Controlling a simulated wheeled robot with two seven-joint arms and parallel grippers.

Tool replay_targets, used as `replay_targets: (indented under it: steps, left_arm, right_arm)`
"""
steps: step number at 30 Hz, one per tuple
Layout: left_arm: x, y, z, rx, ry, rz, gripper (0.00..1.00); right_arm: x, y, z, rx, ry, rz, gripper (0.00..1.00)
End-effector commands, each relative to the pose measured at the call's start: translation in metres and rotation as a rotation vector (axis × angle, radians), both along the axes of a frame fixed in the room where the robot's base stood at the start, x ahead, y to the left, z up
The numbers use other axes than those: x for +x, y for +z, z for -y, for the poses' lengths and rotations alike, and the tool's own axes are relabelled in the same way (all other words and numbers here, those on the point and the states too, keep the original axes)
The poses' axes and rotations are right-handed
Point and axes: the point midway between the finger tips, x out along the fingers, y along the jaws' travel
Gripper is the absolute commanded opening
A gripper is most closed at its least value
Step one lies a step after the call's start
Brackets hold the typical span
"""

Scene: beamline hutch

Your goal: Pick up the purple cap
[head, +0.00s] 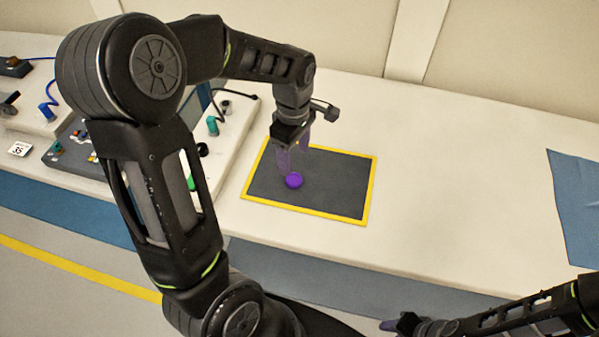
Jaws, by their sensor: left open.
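The purple cap (294,180) is small and round and lies on a dark grey mat with a yellow border (335,187) on the white bench. My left gripper (293,158) points down just above and behind the cap. Its pale purple fingers are open, with nothing seen between them. I cannot tell whether a fingertip touches the cap. My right gripper (392,326) is at the bottom edge, apart from the mat, and its fingers are too small and partly cut off to read.
A control panel with knobs and cables (75,150) stands at the left, partly behind my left arm. A blue cloth (578,205) lies at the right end of the bench (470,190). The bench between mat and cloth is clear.

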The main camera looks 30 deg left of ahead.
Motion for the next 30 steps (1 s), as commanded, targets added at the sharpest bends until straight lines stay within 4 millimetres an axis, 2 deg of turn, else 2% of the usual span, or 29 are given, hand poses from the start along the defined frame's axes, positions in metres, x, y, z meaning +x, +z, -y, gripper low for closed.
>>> replay_targets:
  steps: [5,13,23,30]
  left_arm:
    - [0.000,-0.002,0.000,0.000,-0.002,0.000,0.64]
    - [0.000,-0.026,0.000,0.000,-0.003,0.000,0.64]
    - [-0.001,-0.028,0.000,0.000,-0.003,0.000,0.64]
    - [-0.005,-0.057,-0.001,-0.001,-0.002,-0.005,0.64]
  right_arm:
    - [0.000,0.000,0.000,0.000,0.000,0.000,0.36]
    - [0.000,0.002,0.000,-0.001,0.000,0.000,0.36]
    - [0.000,0.003,0.000,-0.001,-0.001,-0.001,0.36]
    - [-0.001,0.013,0.001,-0.003,-0.001,-0.004,0.36]
